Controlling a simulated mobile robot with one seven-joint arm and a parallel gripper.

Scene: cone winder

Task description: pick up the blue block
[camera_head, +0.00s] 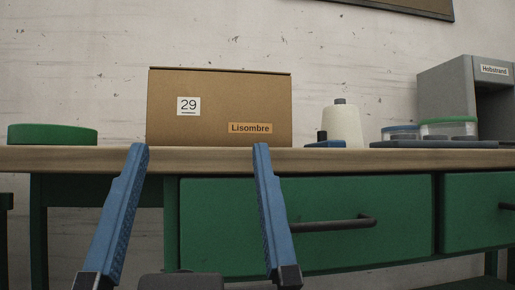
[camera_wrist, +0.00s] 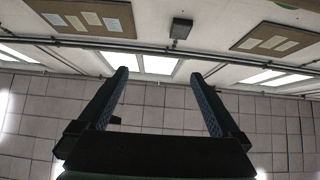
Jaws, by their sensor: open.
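A low blue piece (camera_head: 328,144) lies on the wooden tabletop (camera_head: 400,158) in the head view, with a small dark upright part (camera_head: 322,135) at its left. It stands in front of or beside a white yarn cone (camera_head: 343,127). I cannot tell whether it is the blue block or the base of a winder. No other blue block shows clearly. My gripper (camera_head: 200,150) is open and empty, its two blue fingers apart in front of the table edge, left of the blue piece. In the wrist view my gripper (camera_wrist: 158,75) is also open, with nothing between the fingers.
A cardboard box (camera_head: 220,108) marked 29 and Lisombre stands behind my fingers. A green round object (camera_head: 52,135) is at left. A dark tray (camera_head: 440,145), lidded containers (camera_head: 448,126) and a grey bin (camera_head: 445,90) are at right. Green drawers (camera_head: 390,205) with handles are below.

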